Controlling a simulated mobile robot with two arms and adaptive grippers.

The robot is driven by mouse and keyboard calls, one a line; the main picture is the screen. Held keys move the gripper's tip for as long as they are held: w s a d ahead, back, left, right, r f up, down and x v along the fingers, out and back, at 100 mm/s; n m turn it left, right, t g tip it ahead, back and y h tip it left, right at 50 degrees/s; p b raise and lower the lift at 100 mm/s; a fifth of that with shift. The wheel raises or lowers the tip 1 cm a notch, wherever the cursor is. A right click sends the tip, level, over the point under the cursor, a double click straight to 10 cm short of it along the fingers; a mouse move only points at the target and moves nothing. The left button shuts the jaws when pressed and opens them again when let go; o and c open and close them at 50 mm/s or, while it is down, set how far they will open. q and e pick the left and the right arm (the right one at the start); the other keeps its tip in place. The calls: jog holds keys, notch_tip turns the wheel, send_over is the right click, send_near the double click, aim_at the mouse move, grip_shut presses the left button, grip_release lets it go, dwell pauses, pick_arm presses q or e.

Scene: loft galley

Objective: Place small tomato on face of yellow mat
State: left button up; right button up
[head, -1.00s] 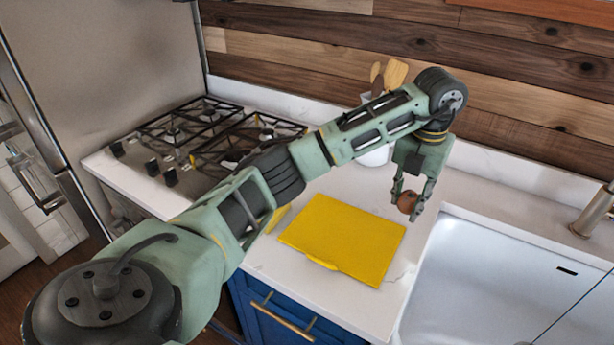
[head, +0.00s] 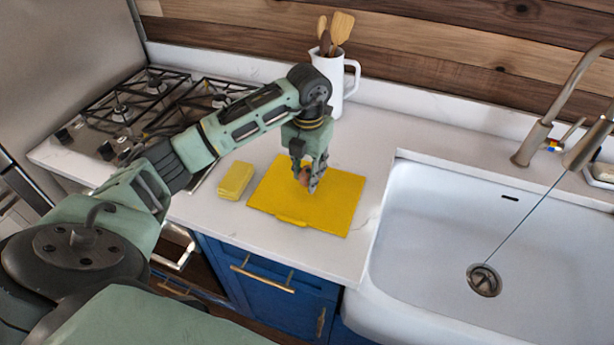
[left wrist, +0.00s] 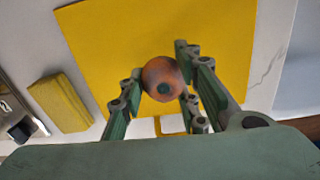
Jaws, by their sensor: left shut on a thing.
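The yellow mat (head: 335,206) lies flat on the white counter, left of the sink; it also fills much of the left wrist view (left wrist: 110,40). My left gripper (head: 308,183) is over the mat and is shut on the small tomato (head: 304,176). In the left wrist view the tomato (left wrist: 162,80) is round and orange-red with a dark green spot, held between the fingers (left wrist: 160,85). I cannot tell whether the tomato touches the mat or is just above it. My right gripper is not in view.
A yellow sponge-like block (head: 236,180) lies just left of the mat. A white sink (head: 440,230) with a faucet (head: 545,125) is on the right. A gas stove (head: 130,115) is on the left. A white pitcher with utensils (head: 334,75) stands behind.

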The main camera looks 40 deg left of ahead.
aim_at(307, 181)
pick_arm(q)
notch_tip(307, 181, down, 2)
jog(key=shift+f+p, duration=0.25)
jog(key=shift+p, duration=0.2)
jog(key=shift+f, duration=0.5)
jog(key=o, duration=1.2)
jog(key=shift+c, duration=0.2)
